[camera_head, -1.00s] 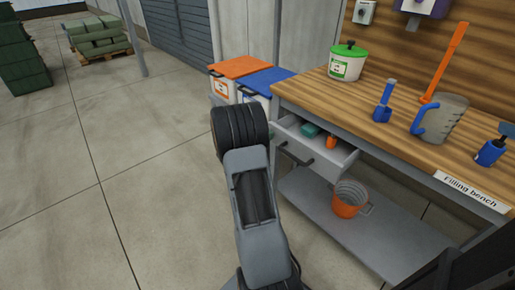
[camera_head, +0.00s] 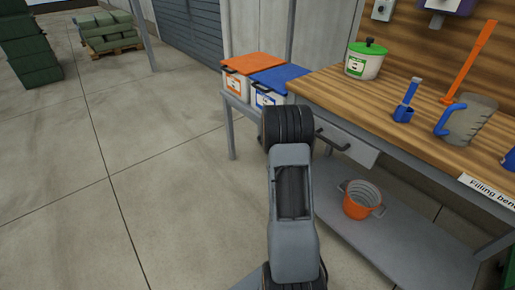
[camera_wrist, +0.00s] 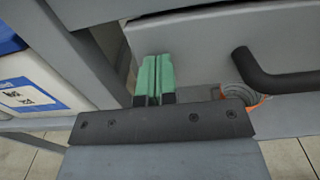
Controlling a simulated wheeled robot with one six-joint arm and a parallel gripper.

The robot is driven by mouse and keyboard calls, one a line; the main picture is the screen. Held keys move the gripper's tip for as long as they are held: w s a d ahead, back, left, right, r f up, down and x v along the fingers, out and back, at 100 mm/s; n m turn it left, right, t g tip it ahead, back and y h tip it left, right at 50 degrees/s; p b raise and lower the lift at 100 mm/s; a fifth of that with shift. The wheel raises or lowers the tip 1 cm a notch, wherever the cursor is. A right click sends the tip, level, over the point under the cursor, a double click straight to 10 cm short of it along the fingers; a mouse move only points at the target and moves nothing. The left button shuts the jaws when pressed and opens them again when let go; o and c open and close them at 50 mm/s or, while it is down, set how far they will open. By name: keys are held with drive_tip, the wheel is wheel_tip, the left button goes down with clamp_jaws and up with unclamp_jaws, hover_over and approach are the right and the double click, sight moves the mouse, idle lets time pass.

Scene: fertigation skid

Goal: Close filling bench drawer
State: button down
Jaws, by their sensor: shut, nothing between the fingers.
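The filling bench (camera_head: 440,135) has a wooden top and a light grey drawer below it. The drawer front (camera_head: 358,150) carries a dark bar handle (camera_head: 332,141), partly hidden by my arm. No drawer inside shows; the front looks flush or nearly flush under the top. In the wrist view the drawer front (camera_wrist: 200,52) fills the upper middle, with the handle (camera_wrist: 275,78) at right. My gripper (camera_wrist: 154,62) has green fingers pressed together, empty, at the front's lower left, left of the handle. I cannot tell whether they touch it. The gripper is hidden in the head view.
An orange bucket (camera_head: 360,205) stands on the lower shelf (camera_head: 405,235). Orange-lidded (camera_head: 240,82) and blue-lidded (camera_head: 270,92) bins stand left of the bench. A green-lidded pot (camera_head: 366,60), a scoop (camera_head: 405,105) and a jug (camera_head: 468,120) are on top.

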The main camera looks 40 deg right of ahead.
drive_tip(key=shift+d+r, duration=0.15)
drive_tip(key=shift+r, duration=0.1)
drive_tip(key=s+a+p, duration=0.1)
drive_tip(key=a, duration=1.3)
drive_tip(key=shift+a+f+p, duration=0.15)
drive_tip(key=shift+f+p, duration=0.1)
drive_tip(key=shift+p, duration=0.1)
drive_tip(key=shift+f, duration=0.1)
